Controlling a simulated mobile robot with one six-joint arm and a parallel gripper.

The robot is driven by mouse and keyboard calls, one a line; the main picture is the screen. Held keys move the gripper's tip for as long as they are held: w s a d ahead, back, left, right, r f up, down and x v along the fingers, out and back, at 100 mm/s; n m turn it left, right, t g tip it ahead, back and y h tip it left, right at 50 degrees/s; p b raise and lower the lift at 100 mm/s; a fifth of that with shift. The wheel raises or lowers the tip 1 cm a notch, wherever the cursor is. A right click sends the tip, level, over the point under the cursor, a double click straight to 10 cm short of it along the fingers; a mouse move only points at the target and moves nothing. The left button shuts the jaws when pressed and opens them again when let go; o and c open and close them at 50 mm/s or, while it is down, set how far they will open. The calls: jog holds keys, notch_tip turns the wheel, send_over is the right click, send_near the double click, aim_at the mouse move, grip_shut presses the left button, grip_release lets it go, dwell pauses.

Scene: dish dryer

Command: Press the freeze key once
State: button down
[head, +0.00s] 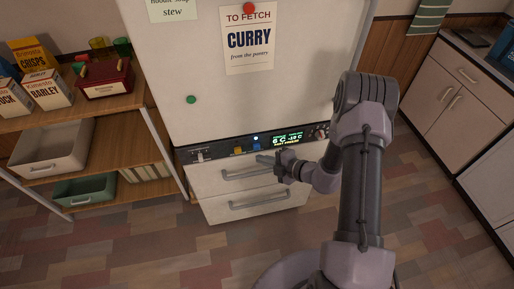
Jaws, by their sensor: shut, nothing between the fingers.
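The control panel (222,149) is a dark strip across the white fridge, above two drawers. It carries a yellow key (238,151), a blue key (257,147) and a lit green display (288,138). A small white light (256,138) glows above the blue key. The lettering on the keys is too small to read, so I cannot tell which one is the freeze key. My gripper (262,160) is shut and empty, pointing left just below the blue key. I cannot tell whether it touches the panel.
A switch (200,154) sits at the panel's left end and a knob (319,133) at its right. Drawer handles (262,202) stick out below. A wooden shelf (110,112) with boxes and bins stands at left. A white cabinet (452,90) stands at right. Open floor lies in front.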

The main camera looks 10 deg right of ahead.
jog(key=s, duration=0.3)
jog(key=shift+s+p, duration=0.3)
jog(key=shift+s, duration=0.05)
dwell(0.4)
jog(key=s+a+r+n+g+y, duration=0.1)
jog(key=a+r+n+g+y, duration=0.1)
jog(key=a+r+n, duration=0.4)
jog(key=s+a+r+n+g+y, duration=0.1)
jog(key=a+r+n+g, duration=0.1)
jog(key=r+n, duration=0.75)
jog(key=s+a+r+n+g+h, duration=0.2)
jog(key=s+a+r+n+g, duration=0.2)
jog(key=s+r+n, duration=0.7)
jog(key=s+d+r+n+t+h, duration=0.2)
jog(key=s+d+r+n+h, duration=0.1)
jog(key=n, duration=0.6)
jog(key=s+d+r+n+t+h, duration=0.1)
jog(key=s+d+r+n+h, duration=0.3)
jog(key=s+n, duration=0.3)
jog(key=r+n, duration=0.1)
jog(key=n, duration=0.2)
jog(key=shift+r+t, duration=0.15)
jog(key=shift+t, duration=0.25)
